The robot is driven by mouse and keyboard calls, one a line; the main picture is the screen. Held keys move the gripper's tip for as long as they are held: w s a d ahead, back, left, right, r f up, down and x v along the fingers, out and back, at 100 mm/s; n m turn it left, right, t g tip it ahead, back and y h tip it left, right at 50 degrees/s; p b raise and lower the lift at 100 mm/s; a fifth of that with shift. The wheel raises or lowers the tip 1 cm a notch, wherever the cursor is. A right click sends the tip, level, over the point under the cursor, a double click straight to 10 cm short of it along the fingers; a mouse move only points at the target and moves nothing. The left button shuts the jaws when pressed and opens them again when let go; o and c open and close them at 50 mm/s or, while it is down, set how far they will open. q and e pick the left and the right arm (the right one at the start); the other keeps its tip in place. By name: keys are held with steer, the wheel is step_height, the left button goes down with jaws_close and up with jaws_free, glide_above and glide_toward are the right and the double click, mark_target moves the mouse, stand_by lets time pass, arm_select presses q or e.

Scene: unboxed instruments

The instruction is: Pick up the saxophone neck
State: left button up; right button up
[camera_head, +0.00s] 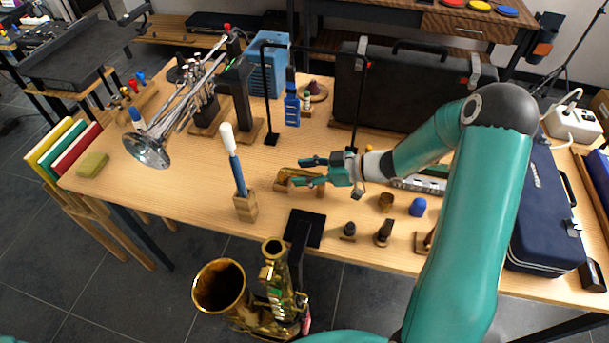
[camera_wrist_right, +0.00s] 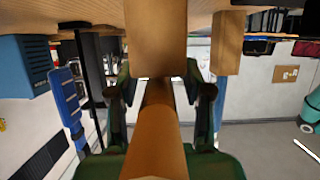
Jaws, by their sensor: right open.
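The saxophone neck (camera_head: 297,173) is a small golden-brown curved piece. It rests on a light wooden stand (camera_head: 310,190) near the middle of the table. My right gripper (camera_head: 304,171) reaches in from the right with its fingers spread on either side of the neck. In the right wrist view, a brown-gold tube, likely the neck (camera_wrist_right: 160,125), runs between the open fingers (camera_wrist_right: 160,95). I see a gap beside it; contact is unclear. Part of the neck is hidden by the fingers. My left gripper is not in view.
A brass saxophone body (camera_head: 262,300) stands in front of the table. A white-tipped blue swab (camera_head: 236,165) stands left of the gripper, and a trumpet (camera_head: 180,110) farther left. A black case (camera_head: 400,90) stands behind. Small mouthpieces (camera_head: 383,232) stand front right.

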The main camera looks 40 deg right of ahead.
steer(key=shift+c, duration=0.2)
jaws_close()
steer(key=shift+r, duration=0.1)
